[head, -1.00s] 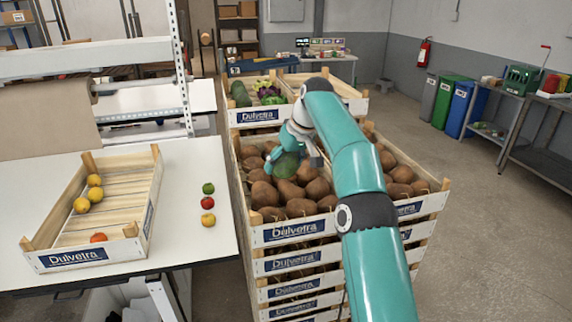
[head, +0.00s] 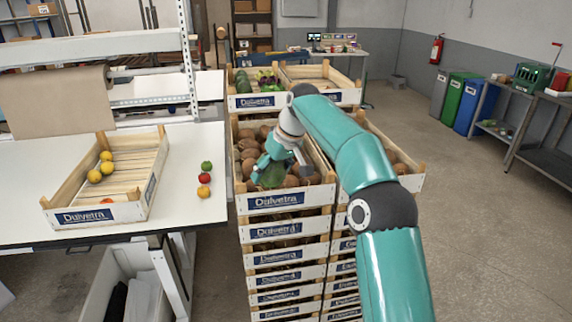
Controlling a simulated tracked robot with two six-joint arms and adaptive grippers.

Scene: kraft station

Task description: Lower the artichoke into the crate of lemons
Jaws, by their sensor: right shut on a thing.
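The green artichoke (head: 271,176) is in my right gripper (head: 277,167), whose fingers are shut on it and partly cover it. It hangs over the front of a crate of brown produce, apart from the lemon crate and to the right of it. The lemon crate (head: 98,214) is a slatted wooden tray with a Dulvetra label on the white table at left. Several yellow lemons (head: 94,176) lie at its left side, and an orange-red fruit (head: 107,200) shows behind its front wall. Most of its floor is bare. My left gripper is out of view.
The brown-produce crates (head: 276,228) stand in tall stacks right of the table (head: 190,145). A green fruit (head: 206,165), a red one (head: 204,178) and a yellow one (head: 203,191) lie right of the lemon crate. Another crate (head: 257,101) with green produce stands behind.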

